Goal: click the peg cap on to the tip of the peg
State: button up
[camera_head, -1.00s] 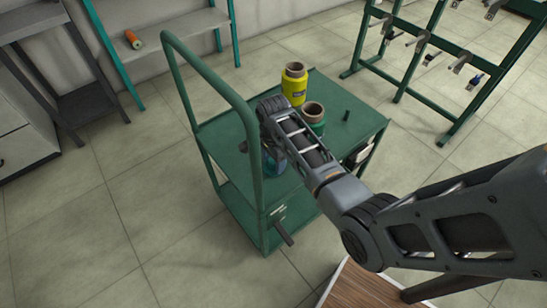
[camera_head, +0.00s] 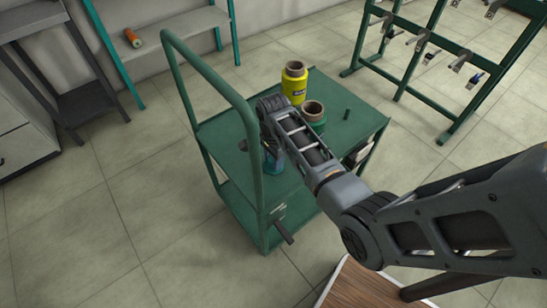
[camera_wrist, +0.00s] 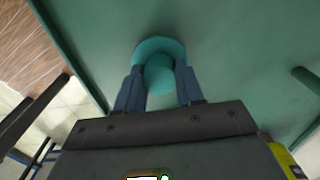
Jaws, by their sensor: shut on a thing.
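My gripper (camera_wrist: 160,72) is shut on a teal round piece with a wide flange, which I take to be the peg cap (camera_wrist: 158,48). In the head view my gripper (camera_head: 272,158) is low over the near left part of the green cart top (camera_head: 225,128), partly hidden by my arm. Whether the cap touches the cart top I cannot tell. A short dark green peg (camera_head: 347,115) stands upright on the right side of the cart top, apart from my gripper.
The cart's tall handle (camera_head: 250,150) rises at the left. A green rack (camera_head: 425,60) stands behind on the right.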

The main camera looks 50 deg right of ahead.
jog(key=shift+r+p, duration=3.05)
jog(key=shift+f, duration=0.1)
jog(key=shift+s, duration=0.1)
